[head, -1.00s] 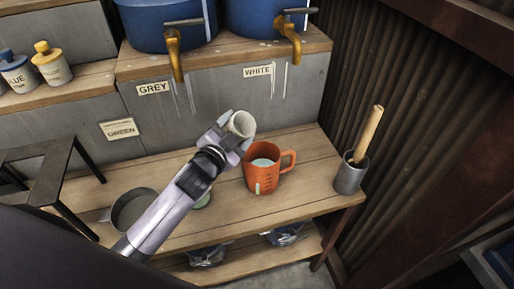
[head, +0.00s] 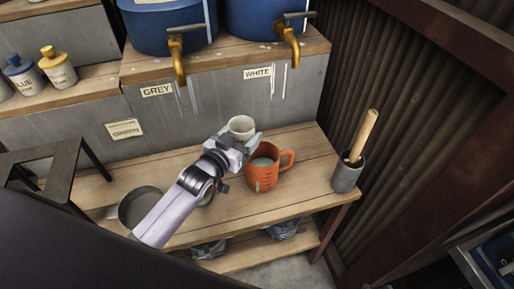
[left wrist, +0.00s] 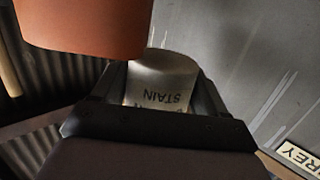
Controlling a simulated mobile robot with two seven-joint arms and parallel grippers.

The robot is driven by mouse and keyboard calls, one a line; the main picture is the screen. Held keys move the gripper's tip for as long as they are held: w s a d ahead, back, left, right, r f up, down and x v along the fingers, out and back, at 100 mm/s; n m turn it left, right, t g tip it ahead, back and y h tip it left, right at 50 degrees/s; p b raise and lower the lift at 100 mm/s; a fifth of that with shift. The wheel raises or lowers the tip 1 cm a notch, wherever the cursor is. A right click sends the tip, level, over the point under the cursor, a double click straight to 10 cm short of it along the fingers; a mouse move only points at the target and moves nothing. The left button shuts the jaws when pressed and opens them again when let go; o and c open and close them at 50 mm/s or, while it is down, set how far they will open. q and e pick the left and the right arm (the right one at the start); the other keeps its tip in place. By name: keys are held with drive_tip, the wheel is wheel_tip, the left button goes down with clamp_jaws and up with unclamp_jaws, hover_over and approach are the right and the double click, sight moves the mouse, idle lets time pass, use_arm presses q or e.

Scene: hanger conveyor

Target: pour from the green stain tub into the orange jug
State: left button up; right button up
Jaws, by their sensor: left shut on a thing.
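My left gripper (head: 243,142) is shut on a small pale tub (head: 241,127). In the left wrist view the tub (left wrist: 160,84) shows the word STAIN between the fingers; no green shows on its wall. The gripper holds it above the bench, behind and left of the orange jug, close to upright with its mouth up. The orange jug (head: 267,174) stands upright on the bench, handle to the right, with pale green liquid inside and a green streak on its front. It also shows in the left wrist view (left wrist: 80,25). My right gripper is out of view.
A grey pan (head: 141,206) sits on the wooden bench (head: 290,205) at left. A grey pot (head: 346,176) with a wooden stick stands at right. A black stand (head: 45,165) is far left. Blue vats with brass taps (head: 177,65) stand behind.

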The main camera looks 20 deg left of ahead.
sight(236, 133)
use_arm(q)
drive_tip(key=shift+r, duration=0.1)
drive_tip(key=shift+r, duration=1.45)
drive_tip(key=s+r+n+y, duration=0.1)
drive_tip(key=s+r, duration=0.3)
drive_tip(key=s, duration=0.2)
drive_tip(key=s+a+r+n+y, duration=0.1)
drive_tip(key=s+r+y, duration=0.1)
drive_tip(key=s, duration=0.5)
drive_tip(key=shift+a+r, duration=0.15)
drive_tip(key=shift+r, duration=0.7)
